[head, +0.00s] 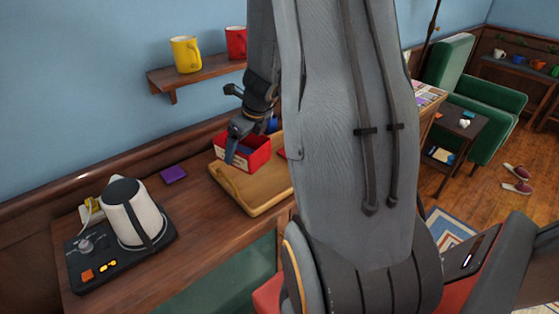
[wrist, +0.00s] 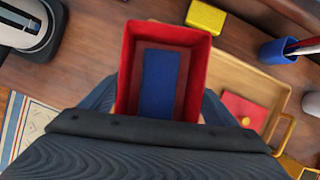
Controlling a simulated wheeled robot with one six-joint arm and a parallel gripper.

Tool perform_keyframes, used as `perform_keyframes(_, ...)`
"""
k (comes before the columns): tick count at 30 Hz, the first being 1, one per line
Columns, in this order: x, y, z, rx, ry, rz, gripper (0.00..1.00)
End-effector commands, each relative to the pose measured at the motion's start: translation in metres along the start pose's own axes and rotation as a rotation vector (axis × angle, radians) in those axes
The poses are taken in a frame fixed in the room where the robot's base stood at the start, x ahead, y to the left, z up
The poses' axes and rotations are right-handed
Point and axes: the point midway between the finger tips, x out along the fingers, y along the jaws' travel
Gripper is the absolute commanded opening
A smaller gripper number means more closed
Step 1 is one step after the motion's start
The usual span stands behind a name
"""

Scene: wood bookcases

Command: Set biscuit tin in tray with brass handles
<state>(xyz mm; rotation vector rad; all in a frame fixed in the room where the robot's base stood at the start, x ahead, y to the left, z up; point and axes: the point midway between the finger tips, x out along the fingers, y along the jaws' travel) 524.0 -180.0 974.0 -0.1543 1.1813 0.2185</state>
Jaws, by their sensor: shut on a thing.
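The red open-topped tin (head: 257,158) has a pale label on its front. My gripper (head: 240,138) is shut on it. In the wrist view the tin (wrist: 126,75) sits upright between my fingers, with a blue rectangle on its inner floor. The wooden tray (head: 262,192) with brass handles lies on the cabinet top; it also shows in the wrist view (wrist: 240,80). The tin overlaps the tray's left back part in the head view. I cannot tell whether it touches the tray. My arm hides the tray's right side.
A red flat piece with a brass knob (wrist: 243,109) lies in the tray. A yellow box (wrist: 206,17) and a blue pen cup (wrist: 278,51) stand behind it. A kettle (head: 133,212) on a black base stands left, with a purple block (head: 173,174) between. A mug shelf (head: 205,72) hangs above.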

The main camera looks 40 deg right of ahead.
Motion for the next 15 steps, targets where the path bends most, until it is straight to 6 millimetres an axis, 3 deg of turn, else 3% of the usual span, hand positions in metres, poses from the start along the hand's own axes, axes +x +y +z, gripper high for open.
perform_keyframes(3, -0.006, -0.023, -0.006, 0.131, -0.005, -0.051, 0.49)
perform_keyframes(8, -0.005, -0.037, -0.012, 0.224, -0.009, -0.086, 0.49)
perform_keyframes(15, 0.031, -0.039, -0.027, 0.242, -0.009, -0.091, 0.49)
